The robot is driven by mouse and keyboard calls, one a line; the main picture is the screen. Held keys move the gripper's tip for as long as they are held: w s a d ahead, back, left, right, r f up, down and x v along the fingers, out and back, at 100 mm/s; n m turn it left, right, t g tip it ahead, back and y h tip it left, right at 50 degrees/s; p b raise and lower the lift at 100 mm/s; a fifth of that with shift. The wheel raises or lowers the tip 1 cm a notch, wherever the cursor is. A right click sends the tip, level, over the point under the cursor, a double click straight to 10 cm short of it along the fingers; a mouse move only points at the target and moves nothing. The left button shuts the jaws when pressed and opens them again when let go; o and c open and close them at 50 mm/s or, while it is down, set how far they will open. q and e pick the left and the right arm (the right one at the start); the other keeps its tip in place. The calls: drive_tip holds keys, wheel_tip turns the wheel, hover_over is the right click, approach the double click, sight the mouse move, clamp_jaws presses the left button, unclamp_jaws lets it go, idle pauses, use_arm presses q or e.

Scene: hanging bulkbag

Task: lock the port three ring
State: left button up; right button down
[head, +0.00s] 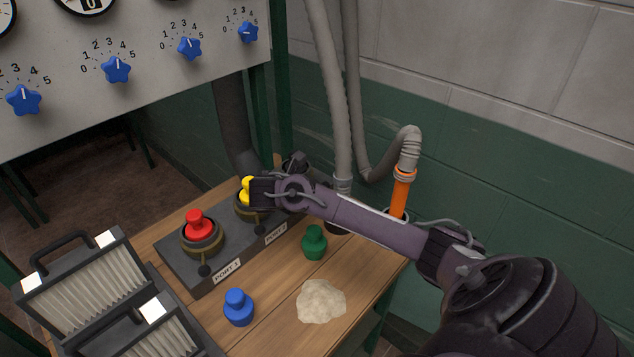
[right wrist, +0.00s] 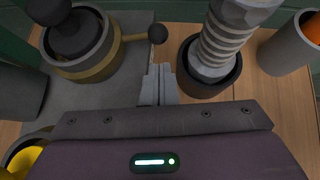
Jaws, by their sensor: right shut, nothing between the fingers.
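The port three ring (right wrist: 85,68) is a brass band around a grey collar holding a black plug (right wrist: 75,32), at the upper left of the right wrist view. Its lever points right in that view and ends in a dark ball knob (right wrist: 158,34). My right gripper (right wrist: 158,72) is shut and empty, its fingertips just below the knob in the picture; I cannot tell whether they touch it. In the head view my right wrist covers most of port three and part of port two, and the fingertips are hidden. My left gripper is not in view.
Port one holds a red plug (head: 198,224); port two holds a yellow plug (head: 246,187). A corrugated hose stands in a dark cup (right wrist: 208,80) beside port three. A green plug (head: 314,243), blue plug (head: 239,308) and pale heap (head: 321,301) lie on the wooden table (head: 280,290). Filters (head: 85,285) stand left.

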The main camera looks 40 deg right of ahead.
drive_tip(key=shift+w+d+f, duration=0.1)
drive_tip(key=shift+w+d, duration=0.1)
drive_tip(key=shift+d, duration=0.65)
drive_tip(key=shift+w+d+f, duration=0.1)
drive_tip(key=shift+w+d, duration=0.1)
drive_tip(key=shift+d, duration=0.6)
drive_tip(key=shift+d+p, duration=0.55)
drive_tip(key=shift+p, duration=0.25)
